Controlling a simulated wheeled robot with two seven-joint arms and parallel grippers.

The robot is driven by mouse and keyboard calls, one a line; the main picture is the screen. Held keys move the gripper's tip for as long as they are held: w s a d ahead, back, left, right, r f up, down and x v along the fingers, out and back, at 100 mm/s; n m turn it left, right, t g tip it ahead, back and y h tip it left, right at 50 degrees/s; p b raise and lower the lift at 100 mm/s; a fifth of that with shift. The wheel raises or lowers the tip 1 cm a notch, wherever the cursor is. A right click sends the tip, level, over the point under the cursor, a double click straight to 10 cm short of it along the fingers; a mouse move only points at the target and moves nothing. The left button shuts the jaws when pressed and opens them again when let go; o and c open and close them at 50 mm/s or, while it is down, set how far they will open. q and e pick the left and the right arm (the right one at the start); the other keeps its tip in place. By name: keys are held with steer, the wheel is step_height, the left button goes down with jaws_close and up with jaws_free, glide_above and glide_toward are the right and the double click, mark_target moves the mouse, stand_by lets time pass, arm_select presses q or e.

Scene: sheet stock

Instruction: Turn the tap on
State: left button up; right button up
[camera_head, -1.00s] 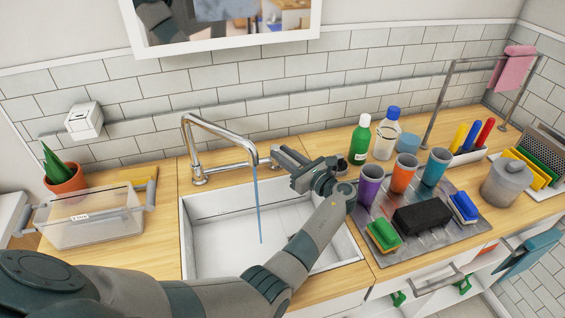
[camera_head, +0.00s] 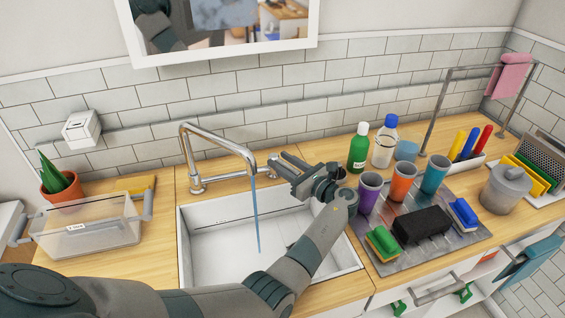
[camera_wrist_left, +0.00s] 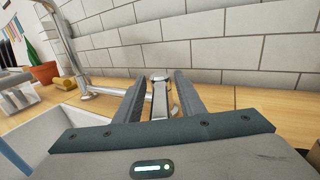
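The chrome tap (camera_head: 216,133) stands behind the white sink (camera_head: 190,238), its spout arching over the basin. A blue stream of water (camera_head: 256,215) runs from the spout into the sink. My left gripper (camera_head: 279,164) is just right of the spout's end, near the back of the sink. In the left wrist view, its fingers (camera_wrist_left: 160,78) are apart, with the tap's metal lever (camera_wrist_left: 160,99) between them. A gap shows beside the lever, so I see no grip on it. In the head view the gripper hides the lever. My right gripper is not in view.
Right of the sink stand a green bottle (camera_head: 358,150), a white bottle (camera_head: 384,145), several cups and a dark mat (camera_head: 390,260) with sponges. A clear bin (camera_head: 85,232) and a potted plant (camera_head: 62,188) are at the left. My left arm crosses the sink.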

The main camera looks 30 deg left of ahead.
mark_target(283, 162)
arm_select(q)
steer(key=shift+r+p, duration=0.6)
steer(key=shift+r, duration=0.15)
step_height(283, 162, up, 3)
steer(key=p, duration=0.2)
steer(key=shift+p, duration=0.4)
steer(key=d+r+p, duration=0.4)
steer(key=d+r, duration=0.2)
steer(key=d, duration=0.5)
steer(key=shift+s+d, duration=0.35)
steer(key=shift+s, duration=0.1)
steer(key=shift+r, duration=0.1)
steer(key=shift+c, duration=0.2)
